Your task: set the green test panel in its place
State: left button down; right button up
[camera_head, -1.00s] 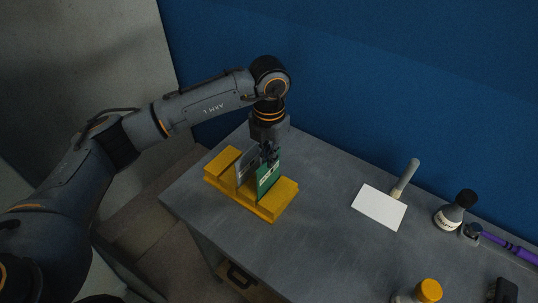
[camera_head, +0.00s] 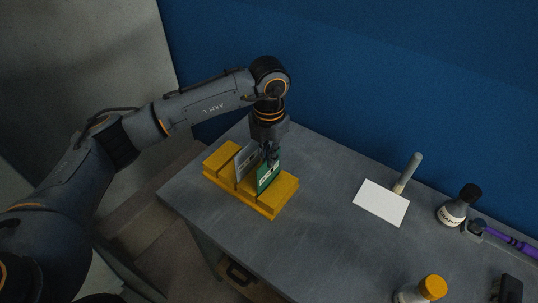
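The green test panel (camera_head: 266,178) stands upright at the yellow slotted rack (camera_head: 285,194), with its lower edge in or at a slot on the rack's right part. My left gripper (camera_head: 271,157) comes down from above and is shut on the panel's upper edge, though the fingertips are dark and small. A grey panel (camera_head: 245,160) stands upright in the rack just left of the green one. How deep the green panel sits is hidden by the rack. My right gripper is not in view.
A white card (camera_head: 381,203) lies right of the rack, with a grey-handled tool (camera_head: 408,172) behind it. The grey tabletop (camera_head: 320,220) between is clear.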

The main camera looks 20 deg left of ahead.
pick_arm(q)
jog(key=c, duration=1.4)
grip_release()
jog(key=shift+c, duration=0.2)
notch_tip(320, 180, up, 12)
